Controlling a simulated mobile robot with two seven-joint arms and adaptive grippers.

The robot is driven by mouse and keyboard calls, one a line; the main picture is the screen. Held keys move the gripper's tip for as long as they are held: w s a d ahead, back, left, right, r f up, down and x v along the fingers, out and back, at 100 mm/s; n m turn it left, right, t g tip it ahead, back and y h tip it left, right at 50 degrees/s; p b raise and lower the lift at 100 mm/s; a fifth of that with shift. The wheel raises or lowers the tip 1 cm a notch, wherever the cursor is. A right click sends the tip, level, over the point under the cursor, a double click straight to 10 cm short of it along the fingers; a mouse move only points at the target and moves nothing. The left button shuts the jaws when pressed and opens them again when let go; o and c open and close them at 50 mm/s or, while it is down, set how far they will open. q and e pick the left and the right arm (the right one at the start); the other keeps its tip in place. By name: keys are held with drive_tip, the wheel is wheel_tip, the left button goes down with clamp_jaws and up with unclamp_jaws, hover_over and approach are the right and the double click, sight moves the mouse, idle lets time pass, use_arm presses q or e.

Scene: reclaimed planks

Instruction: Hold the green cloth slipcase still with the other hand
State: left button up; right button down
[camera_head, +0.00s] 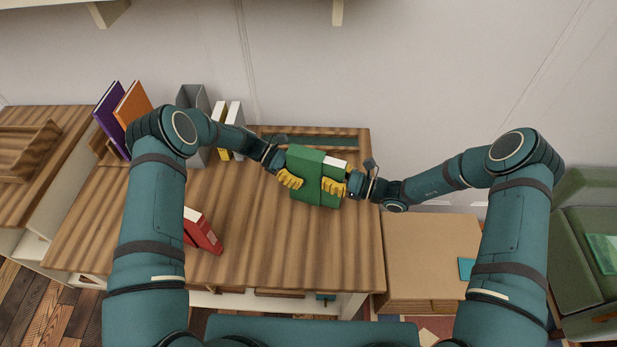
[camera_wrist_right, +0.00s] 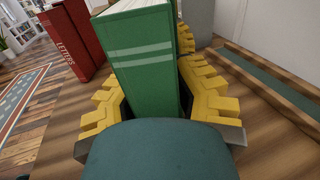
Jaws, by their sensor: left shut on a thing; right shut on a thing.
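The green cloth slipcase (camera_head: 304,158) is held up above the wooden table, a little tilted. My left gripper (camera_head: 290,179) is shut on it from the left, its yellow fingers on the green side. A green book (camera_head: 333,166) with white page edges shows at the slipcase's right side and seems partly inside it; how deep I cannot tell. My right gripper (camera_head: 334,186) is shut on the book from the right. In the right wrist view the book's green spine (camera_wrist_right: 150,75), with two pale bands, stands between the yellow fingers.
A red book (camera_head: 203,231) stands at the table's (camera_head: 290,250) left part. A purple book (camera_head: 108,115), an orange book (camera_head: 131,103) and a grey holder (camera_head: 193,97) stand at the back left. A cardboard box (camera_head: 430,250) sits right of the table. The table's front middle is clear.

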use_arm(q)
drive_tip(key=shift+s+d+r, duration=0.1)
drive_tip(key=shift+s+d, duration=0.25)
drive_tip(key=shift+d, duration=0.4)
use_arm(e)
drive_tip(key=shift+s+a, duration=0.1)
drive_tip(key=shift+a, duration=0.4)
use_arm(q)
drive_tip(key=shift+a, duration=0.1)
use_arm(e)
drive_tip(key=c, duration=0.6)
unclamp_jaws()
drive_tip(key=shift+c, duration=0.2)
use_arm(q)
drive_tip(key=shift+w, duration=0.15)
use_arm(e)
drive_tip(key=shift+o, duration=0.3)
use_arm(q)
drive_tip(key=shift+w+a, duration=0.1)
drive_tip(key=shift+a, duration=0.2)
clamp_jaws()
use_arm(e)
drive_tip(key=shift+d, duration=0.6)
drive_tip(key=v, duration=0.6)
drive_tip(key=shift+d, duration=0.2)
drive_tip(key=o, duration=0.6)
